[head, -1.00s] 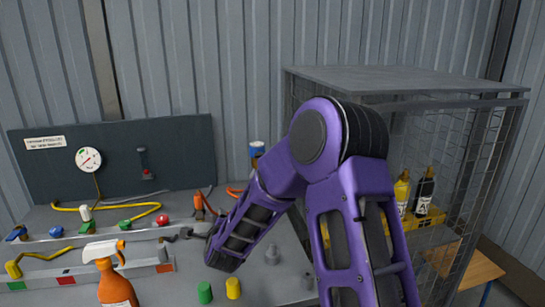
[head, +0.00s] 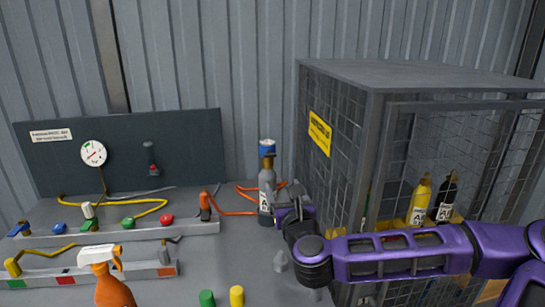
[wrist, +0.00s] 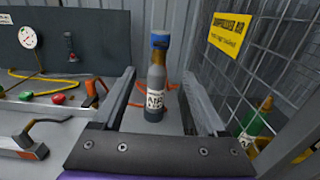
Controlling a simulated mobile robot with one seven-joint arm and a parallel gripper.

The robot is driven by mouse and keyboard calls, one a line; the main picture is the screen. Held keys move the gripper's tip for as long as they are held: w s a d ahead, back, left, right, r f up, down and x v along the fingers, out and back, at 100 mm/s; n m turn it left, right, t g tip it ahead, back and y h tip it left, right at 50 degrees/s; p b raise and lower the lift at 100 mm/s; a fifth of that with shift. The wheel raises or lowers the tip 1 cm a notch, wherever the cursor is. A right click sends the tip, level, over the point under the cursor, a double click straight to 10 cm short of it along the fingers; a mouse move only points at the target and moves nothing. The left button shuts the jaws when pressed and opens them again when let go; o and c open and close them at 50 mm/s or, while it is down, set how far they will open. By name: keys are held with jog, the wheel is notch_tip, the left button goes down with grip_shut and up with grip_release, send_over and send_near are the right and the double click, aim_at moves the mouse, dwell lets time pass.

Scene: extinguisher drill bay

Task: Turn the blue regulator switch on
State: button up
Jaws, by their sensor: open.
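A grey bottle (head: 266,192) with a white label that seems to read AIR stands upright on the bench. Its neck is brown and a blue regulator piece (head: 267,147) sits on top, with a pale band above it. In the wrist view the bottle (wrist: 155,92) and its blue top (wrist: 160,41) appear beyond and between my fingers. My gripper (wrist: 160,78) is open and empty, one finger to each side of the bottle in the picture. In the head view my gripper (head: 290,205) is just right of the bottle; contact cannot be told.
A wire cage (head: 335,170) with a yellow sign stands close on the right, holding yellow and black bottles. An orange hose (head: 235,211) runs left of the bottle. A rail with coloured knobs (head: 125,235), a spray bottle (head: 112,285) and a gauge panel (head: 130,155) are left.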

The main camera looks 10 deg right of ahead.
aim_at(271, 156)
jog(key=w, duration=1.7)
jog(key=shift+w, duration=0.15)
grip_shut()
